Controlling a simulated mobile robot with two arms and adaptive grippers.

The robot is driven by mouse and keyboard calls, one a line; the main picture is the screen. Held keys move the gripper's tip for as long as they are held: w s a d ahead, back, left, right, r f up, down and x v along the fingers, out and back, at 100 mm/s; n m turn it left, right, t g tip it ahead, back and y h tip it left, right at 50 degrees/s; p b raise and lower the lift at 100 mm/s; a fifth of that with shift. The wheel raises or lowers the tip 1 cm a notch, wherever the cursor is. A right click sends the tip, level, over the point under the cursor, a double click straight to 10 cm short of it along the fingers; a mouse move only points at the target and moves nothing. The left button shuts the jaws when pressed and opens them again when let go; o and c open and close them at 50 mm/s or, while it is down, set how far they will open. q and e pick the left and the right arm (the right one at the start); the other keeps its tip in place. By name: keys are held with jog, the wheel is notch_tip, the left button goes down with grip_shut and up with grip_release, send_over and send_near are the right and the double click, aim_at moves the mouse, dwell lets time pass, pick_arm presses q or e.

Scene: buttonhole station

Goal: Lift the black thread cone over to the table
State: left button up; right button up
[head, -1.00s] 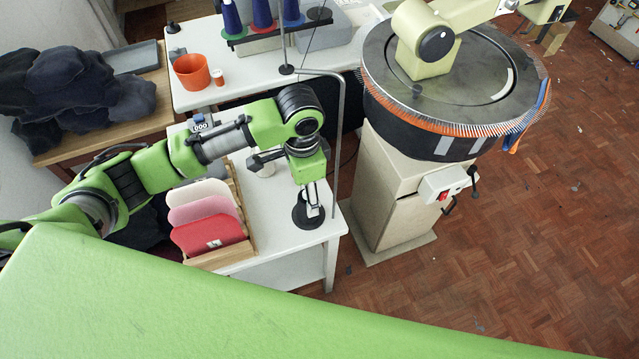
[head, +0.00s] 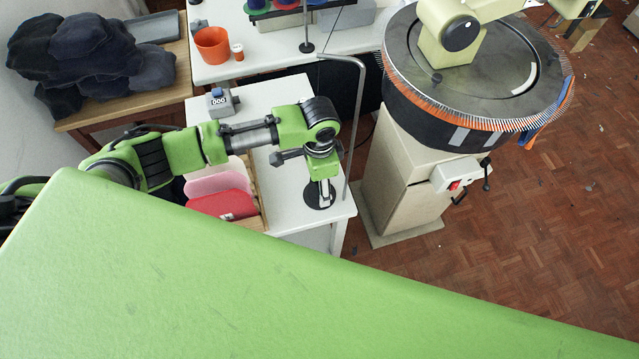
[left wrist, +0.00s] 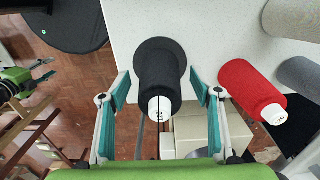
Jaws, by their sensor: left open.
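The black thread cone (left wrist: 159,85) has a white top end and a wide round black base, and stands on a white tabletop (left wrist: 215,25) near its edge. In the left wrist view it lies between the two spread fingers of my left gripper (left wrist: 160,92), with gaps at both sides. In the head view my left gripper (head: 322,192) points down over the round black base (head: 311,201) near the front right corner of the small white table (head: 285,92). The gripper hides most of the cone there. My right gripper is out of view.
A red cone (left wrist: 250,90) stands right of the black one in the left wrist view. A wooden rack with pink and red panels (head: 220,182) is left of the gripper. A bent grey pole (head: 358,120) and the large round machine (head: 470,90) are to the right.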

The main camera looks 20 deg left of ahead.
pick_arm(q)
jog(key=c, duration=1.2)
jog(key=shift+c, duration=0.2)
jog(key=shift+r, duration=0.2)
